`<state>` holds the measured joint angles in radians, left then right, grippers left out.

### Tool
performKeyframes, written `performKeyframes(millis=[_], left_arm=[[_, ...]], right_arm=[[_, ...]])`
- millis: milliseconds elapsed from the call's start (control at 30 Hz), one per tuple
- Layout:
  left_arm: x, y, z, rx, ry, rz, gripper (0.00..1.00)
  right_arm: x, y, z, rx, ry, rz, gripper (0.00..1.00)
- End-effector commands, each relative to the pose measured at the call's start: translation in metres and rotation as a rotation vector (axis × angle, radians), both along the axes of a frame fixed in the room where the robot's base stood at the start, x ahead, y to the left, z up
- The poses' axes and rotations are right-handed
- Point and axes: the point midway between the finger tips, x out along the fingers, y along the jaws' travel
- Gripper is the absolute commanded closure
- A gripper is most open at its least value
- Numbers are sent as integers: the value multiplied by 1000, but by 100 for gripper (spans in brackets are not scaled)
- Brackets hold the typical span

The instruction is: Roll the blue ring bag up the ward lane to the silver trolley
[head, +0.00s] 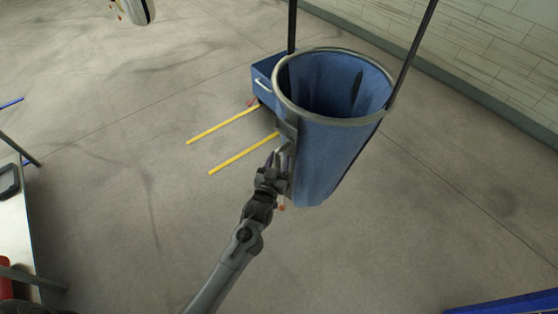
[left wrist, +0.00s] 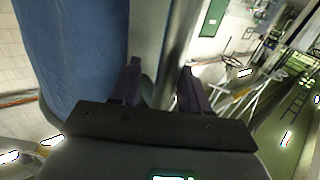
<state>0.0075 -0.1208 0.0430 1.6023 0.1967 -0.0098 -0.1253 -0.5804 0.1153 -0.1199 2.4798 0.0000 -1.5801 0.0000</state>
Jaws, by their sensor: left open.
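The blue ring bag (head: 330,150) shows right of centre in the head view, a deep open cloth bag under a round grey metal rim. Dark uprights rise past the rim. My left gripper (head: 279,160) is at the bag's near left side, below the rim. In the left wrist view the blue cloth (left wrist: 70,50) fills the upper left. The open fingers (left wrist: 158,88) point at a grey metal upright beside the cloth; I cannot tell whether they touch it. A silver-topped piece (head: 20,225) at the left edge may be the trolley. My right gripper is not in view.
A blue box (head: 265,78) with a light handle stands behind the bag. Two yellow strips (head: 222,124) lie on the floor left of it. A tiled wall (head: 500,45) runs along the upper right. A blue edge (head: 505,303) shows at lower right.

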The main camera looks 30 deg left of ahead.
Motion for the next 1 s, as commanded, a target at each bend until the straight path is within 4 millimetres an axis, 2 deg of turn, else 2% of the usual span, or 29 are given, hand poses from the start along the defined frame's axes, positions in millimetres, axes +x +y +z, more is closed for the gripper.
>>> performKeyframes(millis=[367, 533, 1000], left_arm=[[0, 0, 0, 0, 0, -1, 54], [-9, -3, -1, 0, 1, -1, 54], [-82, -21, -2, -1, 2, -4, 54]], right_arm=[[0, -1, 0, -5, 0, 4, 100], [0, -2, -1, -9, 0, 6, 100], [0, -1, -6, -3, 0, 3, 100]])
